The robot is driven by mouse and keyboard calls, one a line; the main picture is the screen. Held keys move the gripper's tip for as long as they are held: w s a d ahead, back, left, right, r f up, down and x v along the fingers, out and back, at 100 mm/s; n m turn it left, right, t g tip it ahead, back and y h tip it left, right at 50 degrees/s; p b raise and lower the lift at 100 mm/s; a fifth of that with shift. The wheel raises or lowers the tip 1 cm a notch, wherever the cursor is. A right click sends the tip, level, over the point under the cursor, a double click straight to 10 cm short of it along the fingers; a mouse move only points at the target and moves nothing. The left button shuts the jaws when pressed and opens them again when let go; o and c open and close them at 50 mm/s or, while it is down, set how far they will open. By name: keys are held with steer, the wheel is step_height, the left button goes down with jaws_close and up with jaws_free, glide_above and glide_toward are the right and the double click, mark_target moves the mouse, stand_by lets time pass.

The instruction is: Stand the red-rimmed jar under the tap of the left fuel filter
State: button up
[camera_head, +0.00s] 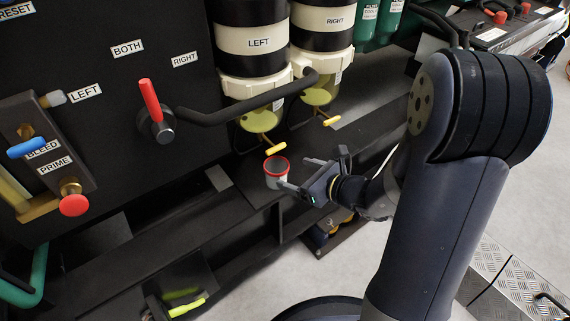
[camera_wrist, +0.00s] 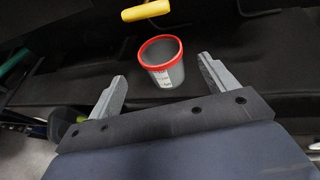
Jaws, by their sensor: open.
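The red-rimmed jar (camera_head: 276,171) stands upright on a dark ledge below the left fuel filter (camera_head: 252,42). It is a grey, translucent-looking cup with a pale label, and it looks empty in the wrist view (camera_wrist: 162,62). The yellow tap handle (camera_head: 275,149) of the left filter is just above and behind the jar; it also shows in the wrist view (camera_wrist: 146,10). My gripper (camera_head: 287,177) is open at the jar's near right side. In the wrist view the jar is ahead of the two fingers, roughly centred between them, and neither finger clearly touches it.
The right fuel filter (camera_head: 324,40) has its own yellow tap (camera_head: 332,120). A black hose (camera_head: 240,108) runs from the red-handled selector valve (camera_head: 150,102) towards the filters. The dark ledge (camera_head: 217,178) has free room left of the jar.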

mark_target(272, 159)
steer(key=shift+v, duration=1)
steer(key=b+x, duration=0.1)
steer(key=x, duration=0.3)
steer(key=b+x, duration=0.2)
steer(key=x, duration=0.2)
steer(key=b+x, duration=0.1)
steer(key=x, duration=0.3)
steer(key=shift+w+a+f, duration=0.1)
steer(key=shift+f, duration=0.35)
steer(key=shift+r+p, duration=0.6)
steer(key=shift+r, duration=0.3)
steer(key=shift+r+p, duration=0.35)
steer(key=shift+r, duration=0.35)
